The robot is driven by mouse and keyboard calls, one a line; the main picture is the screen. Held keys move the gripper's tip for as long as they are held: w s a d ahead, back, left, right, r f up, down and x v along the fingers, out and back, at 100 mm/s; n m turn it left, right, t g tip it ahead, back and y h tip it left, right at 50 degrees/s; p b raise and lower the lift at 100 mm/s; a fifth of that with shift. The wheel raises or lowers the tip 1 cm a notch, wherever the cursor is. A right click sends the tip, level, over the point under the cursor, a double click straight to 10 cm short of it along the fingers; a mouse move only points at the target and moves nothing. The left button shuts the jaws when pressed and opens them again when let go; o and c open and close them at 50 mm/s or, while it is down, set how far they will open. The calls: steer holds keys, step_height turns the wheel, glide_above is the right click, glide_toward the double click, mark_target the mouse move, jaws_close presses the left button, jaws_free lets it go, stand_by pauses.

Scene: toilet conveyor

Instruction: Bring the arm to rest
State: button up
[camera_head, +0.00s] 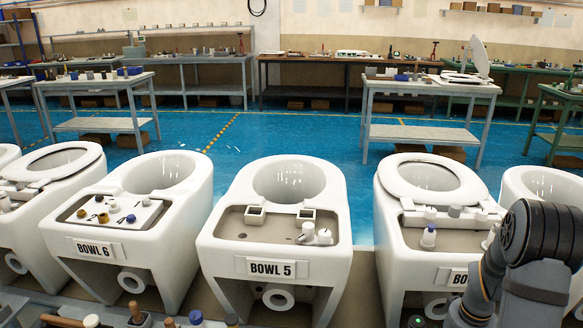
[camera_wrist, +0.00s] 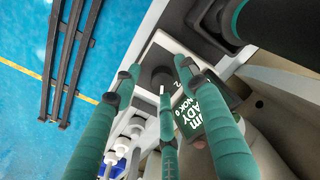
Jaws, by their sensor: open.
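My arm (camera_head: 535,255) shows at the lower right of the head view, in front of the right-hand bowls. My gripper's fingertips are not clearly visible there. In the wrist view my gripper (camera_wrist: 157,68) has green padded fingers spread apart. They hold nothing that I can see. A dark green lettered panel (camera_wrist: 215,100) lies partly behind the right finger.
White toilet bowls stand in a row: Bowl 6 (camera_head: 90,245), Bowl 5 (camera_head: 277,265), and a bowl with a seat (camera_head: 400,225) partly hidden by my arm. Small bottles (camera_wrist: 122,148) sit beside the left finger. Workbenches (camera_head: 430,90) stand behind, across open blue floor (camera_head: 260,135).

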step_height(320, 180, up, 12)
step_height(320, 180, down, 12)
steer(key=shift+s+a+f, duration=0.1)
steer(key=shift+s+f, duration=0.05)
steer(key=shift+f, duration=0.1)
steer(key=shift+r+n+p, duration=0.45)
steer(key=shift+n+p, duration=0.3)
steer(key=shift+n, duration=0.05)
steer(key=n+p, duration=0.1)
steer(key=n, duration=0.1)
steer(key=n+p, duration=0.1)
steer(key=n, duration=0.1)
steer(key=shift+d+n, duration=0.2)
steer(key=shift+n, duration=0.2)
steer(key=n+p, duration=0.3)
steer(key=n, duration=0.2)
steer(key=shift+d+r+n+p, duration=0.1)
steer(key=shift+n+p, duration=0.25)
steer(key=shift+n, duration=0.05)
step_height(320, 180, up, 9)
steer(key=shift+p, duration=0.3)
